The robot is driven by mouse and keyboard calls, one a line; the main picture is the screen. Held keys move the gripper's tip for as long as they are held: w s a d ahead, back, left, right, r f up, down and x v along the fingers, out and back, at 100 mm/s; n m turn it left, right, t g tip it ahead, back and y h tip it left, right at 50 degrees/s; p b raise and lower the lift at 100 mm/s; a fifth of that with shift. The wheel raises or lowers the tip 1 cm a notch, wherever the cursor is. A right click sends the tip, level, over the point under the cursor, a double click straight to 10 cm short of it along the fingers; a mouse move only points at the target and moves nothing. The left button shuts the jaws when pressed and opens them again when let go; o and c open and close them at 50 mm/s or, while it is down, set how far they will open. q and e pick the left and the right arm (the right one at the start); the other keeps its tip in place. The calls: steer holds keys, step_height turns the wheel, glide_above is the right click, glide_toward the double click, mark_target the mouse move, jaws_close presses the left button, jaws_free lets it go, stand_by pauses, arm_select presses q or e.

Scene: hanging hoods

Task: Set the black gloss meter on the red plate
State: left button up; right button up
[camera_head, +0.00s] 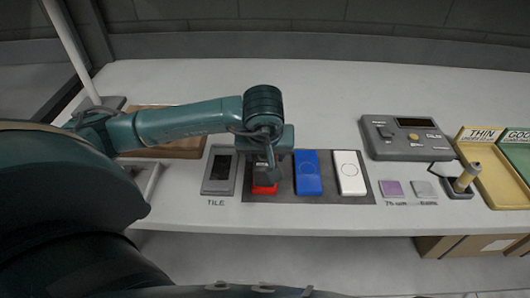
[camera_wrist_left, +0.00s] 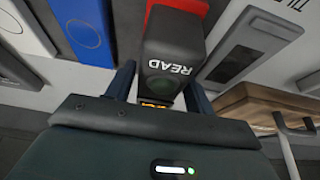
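The black gloss meter (camera_wrist_left: 172,48), marked READ, sits between the two fingers of my left gripper (camera_wrist_left: 160,92) in the left wrist view. The fingers lie close against its sides and look shut on it. The red plate (camera_head: 265,189) is directly under the meter, and its red edge also shows beyond the meter in the wrist view (camera_wrist_left: 182,5). In the head view my left gripper (camera_head: 267,174) points down over the red plate and hides most of it and the meter. I cannot tell whether the meter touches the plate. My right gripper is not in view.
A blue plate (camera_head: 308,173) and a white plate (camera_head: 349,173) lie right of the red one on a dark mat (camera_head: 327,190). A grey tile holder (camera_head: 219,171) is close on the left. A grey console (camera_head: 405,138) and yellow tray (camera_head: 497,180) stand right.

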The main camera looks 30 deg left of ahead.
arm_select(q)
steer(key=o, duration=0.3)
steer(key=shift+f, duration=0.1)
steer(key=shift+r, duration=0.3)
steer(key=p+v, duration=0.1)
steer(key=v, duration=1.1)
steer(key=shift+s+d+r, duration=0.1)
steer(key=shift+r, duration=0.3)
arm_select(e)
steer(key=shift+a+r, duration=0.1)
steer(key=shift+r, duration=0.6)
